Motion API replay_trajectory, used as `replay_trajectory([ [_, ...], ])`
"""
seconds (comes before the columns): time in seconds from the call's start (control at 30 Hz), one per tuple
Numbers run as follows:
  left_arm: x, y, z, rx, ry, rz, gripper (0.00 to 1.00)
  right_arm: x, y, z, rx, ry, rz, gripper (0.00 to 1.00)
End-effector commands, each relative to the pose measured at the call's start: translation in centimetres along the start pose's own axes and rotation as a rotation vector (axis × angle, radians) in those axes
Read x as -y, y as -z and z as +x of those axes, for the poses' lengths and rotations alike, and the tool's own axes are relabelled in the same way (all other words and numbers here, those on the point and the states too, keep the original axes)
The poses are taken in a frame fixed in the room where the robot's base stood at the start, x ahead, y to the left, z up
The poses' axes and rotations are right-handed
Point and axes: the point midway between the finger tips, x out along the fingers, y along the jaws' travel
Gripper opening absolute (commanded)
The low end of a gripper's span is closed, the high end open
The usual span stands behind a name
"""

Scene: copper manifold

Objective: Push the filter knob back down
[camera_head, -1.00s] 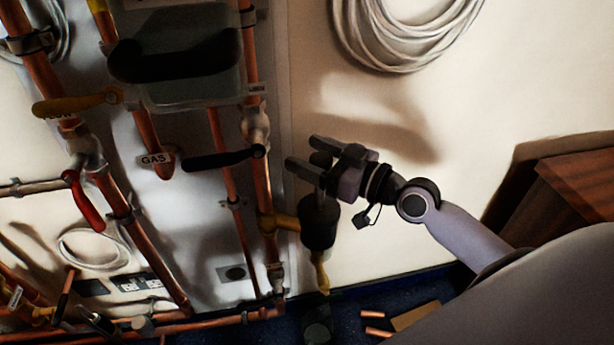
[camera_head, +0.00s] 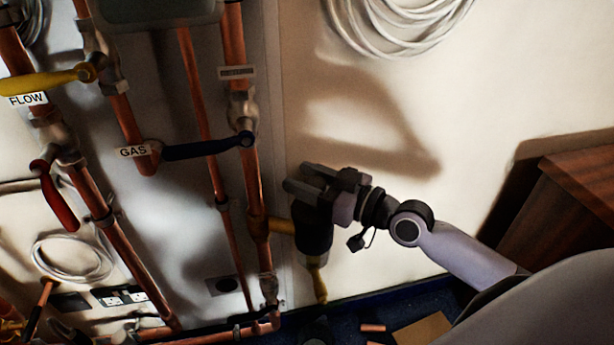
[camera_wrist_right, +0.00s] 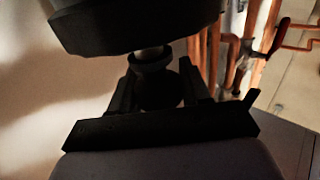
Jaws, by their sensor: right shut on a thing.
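The filter (camera_head: 313,240) is a dark cylinder on a brass side fitting, with a yellow lever below it, right of the copper pipes in the head view. My right gripper (camera_head: 298,178) is over the top of the filter. In the right wrist view, its fingers are on both sides of the dark round filter knob (camera_wrist_right: 157,88) and shut on it. A pale metal stem (camera_wrist_right: 150,52) shows between the knob and the dark filter body (camera_wrist_right: 145,22). In the head view the fingers hide the knob. My left gripper is not in view.
Copper pipes (camera_head: 255,190) run down the board left of the filter, with a black GAS lever (camera_head: 205,149), a yellow FLOW lever (camera_head: 45,82) and a red lever (camera_head: 58,197). A cable coil (camera_head: 400,30) hangs above. A wooden cabinet (camera_head: 585,185) stands right. The wall between is clear.

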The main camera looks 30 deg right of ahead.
Motion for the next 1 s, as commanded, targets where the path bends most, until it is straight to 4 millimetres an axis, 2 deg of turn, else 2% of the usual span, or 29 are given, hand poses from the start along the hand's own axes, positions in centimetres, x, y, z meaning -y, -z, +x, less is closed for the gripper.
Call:
replay_trajectory([
  [0.03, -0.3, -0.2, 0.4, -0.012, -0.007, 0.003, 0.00, 0.0, -1.1, 0.0, 0.002, 0.001, 0.002, 0.00],
  [0.1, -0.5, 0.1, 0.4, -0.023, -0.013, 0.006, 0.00, 0.0, -1.6, 0.1, 0.002, 0.001, 0.002, 0.00],
  [0.53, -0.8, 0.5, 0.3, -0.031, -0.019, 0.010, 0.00, 0.1, -2.2, 0.0, 0.009, 0.002, 0.004, 0.00],
  [0.57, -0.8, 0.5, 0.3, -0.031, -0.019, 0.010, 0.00, 0.1, -2.2, 0.0, 0.010, 0.002, 0.004, 0.53],
  [0.6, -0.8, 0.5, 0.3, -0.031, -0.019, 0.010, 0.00, 0.1, -2.2, 0.0, 0.010, 0.002, 0.004, 0.66],
  [0.63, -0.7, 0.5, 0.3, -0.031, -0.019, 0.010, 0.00, 0.1, -2.2, 0.0, 0.009, 0.002, 0.004, 0.69],
  [1.0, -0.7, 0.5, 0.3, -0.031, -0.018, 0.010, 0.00, 0.0, -1.9, -0.4, 0.004, 0.000, 0.001, 0.69],
])
